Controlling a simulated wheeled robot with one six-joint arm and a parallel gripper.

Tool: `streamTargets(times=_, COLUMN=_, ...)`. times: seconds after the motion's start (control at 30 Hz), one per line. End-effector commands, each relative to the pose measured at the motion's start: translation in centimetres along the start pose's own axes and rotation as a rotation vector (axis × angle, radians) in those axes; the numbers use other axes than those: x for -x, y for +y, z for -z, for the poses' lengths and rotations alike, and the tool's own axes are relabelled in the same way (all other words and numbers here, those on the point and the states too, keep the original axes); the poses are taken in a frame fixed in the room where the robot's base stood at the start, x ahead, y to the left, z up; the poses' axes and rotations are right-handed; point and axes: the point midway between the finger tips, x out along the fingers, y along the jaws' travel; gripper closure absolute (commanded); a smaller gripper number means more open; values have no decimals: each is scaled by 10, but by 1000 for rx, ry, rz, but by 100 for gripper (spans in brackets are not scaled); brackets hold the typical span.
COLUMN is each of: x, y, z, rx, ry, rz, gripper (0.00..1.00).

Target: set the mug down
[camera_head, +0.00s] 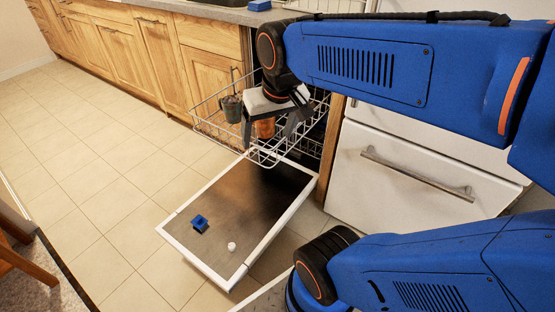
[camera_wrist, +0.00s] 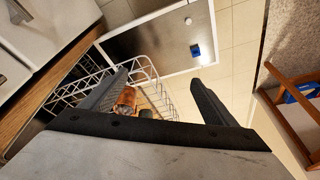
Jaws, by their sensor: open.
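An orange-brown mug (camera_head: 265,128) sits in the pulled-out wire dishwasher rack (camera_head: 207,110), below my gripper (camera_head: 270,130). My gripper is open, its two dark fingers apart and pointing down over the rack. In the wrist view the mug (camera_wrist: 127,98) shows beside the left finger, which hides part of it. Nothing shows held between the fingertips (camera_wrist: 159,78). I cannot tell whether a finger touches the mug. A dark grey cup (camera_head: 232,108) stands in the rack to the left of the mug.
The open dishwasher door (camera_head: 237,200) lies low below the rack. A blue block-like item (camera_head: 200,223) and a small white round item (camera_head: 232,247) lie on it. Wooden cabinets (camera_head: 130,50) stand at left, white drawers (camera_head: 400,175) at right. The tiled floor at left is clear.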

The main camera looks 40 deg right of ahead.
Motion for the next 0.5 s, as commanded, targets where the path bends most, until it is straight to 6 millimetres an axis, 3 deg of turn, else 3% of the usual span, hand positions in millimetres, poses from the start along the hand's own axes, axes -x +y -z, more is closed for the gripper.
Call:
streamTargets(times=0.1, x=0, y=-4, z=-32, rx=72, ry=40, rz=13, gripper=19)
streamTargets(times=0.2, x=-2, y=-6, z=-52, rx=121, ry=65, rz=21, gripper=19)
streamTargets(times=0.5, x=-6, y=-7, z=-76, rx=182, ry=95, rz=30, gripper=19)
